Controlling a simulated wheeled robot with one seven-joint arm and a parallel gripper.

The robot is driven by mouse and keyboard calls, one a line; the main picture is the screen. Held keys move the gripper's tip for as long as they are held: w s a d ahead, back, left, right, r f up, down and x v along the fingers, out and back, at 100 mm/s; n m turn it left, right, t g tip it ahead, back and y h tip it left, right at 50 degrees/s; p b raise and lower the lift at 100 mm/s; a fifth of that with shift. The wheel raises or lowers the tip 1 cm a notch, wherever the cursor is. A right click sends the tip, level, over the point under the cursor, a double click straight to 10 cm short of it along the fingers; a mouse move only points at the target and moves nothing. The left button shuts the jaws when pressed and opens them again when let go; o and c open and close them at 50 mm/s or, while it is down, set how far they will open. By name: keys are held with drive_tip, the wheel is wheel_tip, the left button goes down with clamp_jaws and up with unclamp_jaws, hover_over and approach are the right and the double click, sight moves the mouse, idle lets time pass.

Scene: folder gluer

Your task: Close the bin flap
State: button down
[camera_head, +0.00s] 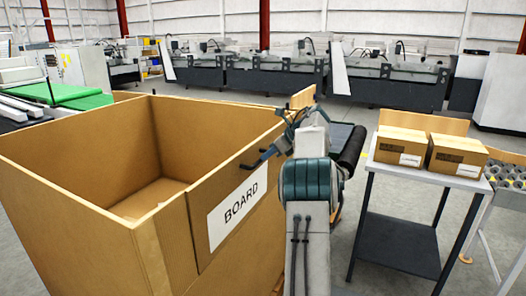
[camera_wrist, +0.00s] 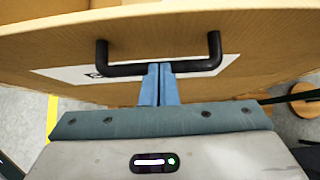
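The large brown bin (camera_head: 70,193) stands open-topped at left, with brown material on its floor. Its flap (camera_head: 199,205) is the front panel with the white BOARD label (camera_head: 238,211). The flap looks upright and about in line with the front wall; any small gap is hard to tell. Its black handle (camera_head: 252,163) is near the upper edge and also shows in the wrist view (camera_wrist: 122,71). My gripper (camera_wrist: 159,66) has its two blue fingers together at the middle of the handle bar, covering part of it. Whether they touch or grip the bar is unclear.
A small table (camera_head: 462,180) at right carries two cartons (camera_head: 402,146) (camera_head: 457,153). A rack of grey rolls (camera_head: 507,174) stands beyond it. A dark roller (camera_head: 351,151) is behind my arm. Grey floor is open between the table and the far machines (camera_head: 385,85).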

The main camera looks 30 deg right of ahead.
drive_tip(key=shift+w+a, duration=0.1)
drive_tip(key=shift+w, duration=0.2)
drive_tip(key=shift+w+a+r, duration=0.1)
drive_tip(key=shift+r, duration=0.05)
drive_tip(key=shift+p, duration=0.3)
